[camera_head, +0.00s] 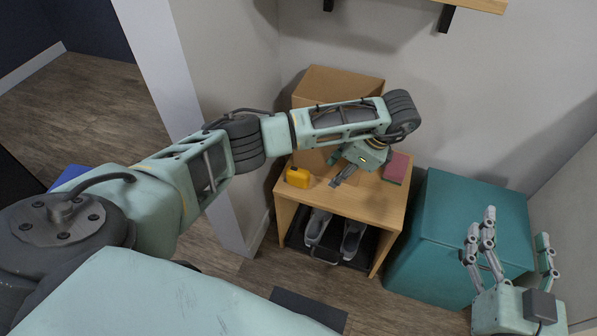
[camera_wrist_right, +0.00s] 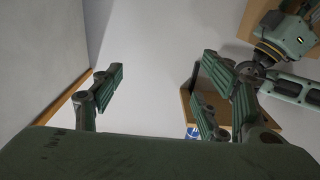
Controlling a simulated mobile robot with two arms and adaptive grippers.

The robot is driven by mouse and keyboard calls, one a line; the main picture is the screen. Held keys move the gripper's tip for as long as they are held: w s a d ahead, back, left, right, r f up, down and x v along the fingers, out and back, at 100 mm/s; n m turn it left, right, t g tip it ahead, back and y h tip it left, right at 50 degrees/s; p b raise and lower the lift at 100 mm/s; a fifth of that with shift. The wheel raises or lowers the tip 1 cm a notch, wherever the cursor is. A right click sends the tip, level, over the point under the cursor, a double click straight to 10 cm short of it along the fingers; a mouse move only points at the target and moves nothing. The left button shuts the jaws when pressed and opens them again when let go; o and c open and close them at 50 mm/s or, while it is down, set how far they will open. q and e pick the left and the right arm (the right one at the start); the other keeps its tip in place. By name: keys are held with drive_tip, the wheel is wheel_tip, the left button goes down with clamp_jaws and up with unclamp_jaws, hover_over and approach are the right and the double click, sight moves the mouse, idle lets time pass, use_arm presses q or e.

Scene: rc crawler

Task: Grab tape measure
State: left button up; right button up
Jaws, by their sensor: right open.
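The yellow tape measure (camera_head: 298,177) sits on the left part of the small wooden cabinet's top (camera_head: 315,189). My left gripper (camera_head: 338,167) hangs over the cabinet top, just right of the tape measure and apart from it. Its fingers look spread with nothing between them, though the arm hides part of the hand. My right gripper (camera_head: 517,238) is at the lower right in the head view, fingers up, open and empty. In the right wrist view its fingers (camera_wrist_right: 162,80) stand wide apart; the tape measure does not show there.
A cardboard box (camera_head: 335,84) stands at the back of the cabinet, behind my left arm. A dark red book-like item (camera_head: 397,167) lies right of my left gripper. Shoes (camera_head: 318,226) sit on the shelf below. A teal box (camera_head: 470,225) stands right of the cabinet.

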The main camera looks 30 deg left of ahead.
use_arm(q)
approach(300, 170)
drive_tip(key=b+x, duration=0.1)
drive_tip(key=x, duration=0.4)
drive_tip(key=shift+d+f, duration=0.1)
drive_tip(key=b+x, duration=0.1)
drive_tip(key=x, duration=0.3)
drive_tip(key=shift+s+f, duration=0.1)
drive_tip(key=shift+f, duration=0.2)
drive_tip(key=shift+a+f, duration=0.15)
drive_tip(key=shift+a, duration=0.1)
drive_tip(key=c, duration=0.9)
clamp_jaws()
use_arm(e)
drive_tip(key=s+r+t+y, duration=0.2)
drive_tip(key=r+t, duration=0.5)
drive_tip(key=r, duration=0.5)
drive_tip(key=shift+s+a+y, duration=0.3)
drive_tip(key=shift+s+a, duration=0.05)
drive_tip(key=shift+s, duration=0.55)
drive_tip(key=shift+w+f, duration=0.1)
